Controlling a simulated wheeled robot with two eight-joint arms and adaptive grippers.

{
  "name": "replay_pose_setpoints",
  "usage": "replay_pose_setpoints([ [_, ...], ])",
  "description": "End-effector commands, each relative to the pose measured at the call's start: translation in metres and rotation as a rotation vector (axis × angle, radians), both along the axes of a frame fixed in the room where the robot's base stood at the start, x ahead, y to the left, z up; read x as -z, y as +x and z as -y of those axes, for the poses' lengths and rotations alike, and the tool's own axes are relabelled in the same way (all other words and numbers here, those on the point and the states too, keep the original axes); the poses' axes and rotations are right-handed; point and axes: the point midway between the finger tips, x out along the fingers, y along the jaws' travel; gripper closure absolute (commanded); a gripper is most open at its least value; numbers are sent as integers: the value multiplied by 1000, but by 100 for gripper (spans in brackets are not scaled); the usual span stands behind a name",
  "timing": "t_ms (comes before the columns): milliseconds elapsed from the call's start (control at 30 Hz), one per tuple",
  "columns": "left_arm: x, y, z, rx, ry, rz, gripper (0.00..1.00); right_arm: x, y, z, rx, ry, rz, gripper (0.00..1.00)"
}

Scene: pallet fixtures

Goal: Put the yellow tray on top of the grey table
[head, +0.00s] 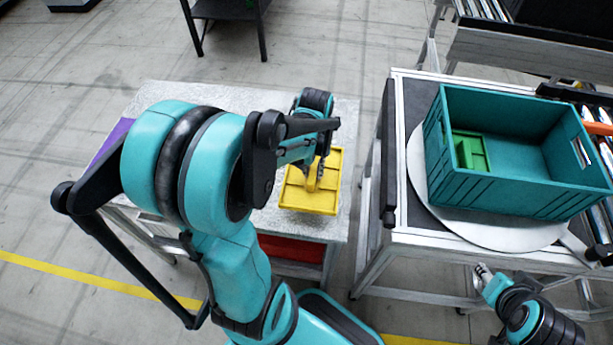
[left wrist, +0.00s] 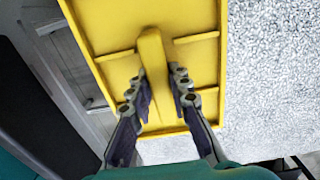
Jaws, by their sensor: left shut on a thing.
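The yellow tray (head: 298,199) has a raised central handle and low dividers. It is over the right part of the grey speckled table (head: 338,118); I cannot tell whether it touches the top. My left gripper (head: 316,176) is shut on the tray's handle. In the left wrist view the fingers (left wrist: 160,82) stand either side of the handle of the yellow tray (left wrist: 112,65), with the grey table top (left wrist: 268,85) to the right. My right gripper (head: 484,272) is low at the right, empty, its opening unclear.
A teal crate (head: 500,192) holding a green tray (head: 470,152) stands on a round plate (head: 428,185) on the right-hand stand. A gap separates this stand from the grey table. A purple thing (head: 108,142) shows at the table's left; a red thing (head: 292,249) is underneath.

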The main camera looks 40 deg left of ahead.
Motion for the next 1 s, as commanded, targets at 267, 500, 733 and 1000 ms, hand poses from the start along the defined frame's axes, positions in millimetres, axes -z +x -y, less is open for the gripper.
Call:
replay_pose_setpoints([
  [267,30,0,0,1,0,0,100,14,0,0,0,0,0,60],
  [500,52,0,0,1,0,0,100,24,0,0,0,0,0,60],
  [733,53,0,0,1,0,0,100,24,0,0,0,0,0,60],
  [1000,54,0,0,1,0,0,61,25,0,0,0,0,0,60],
])
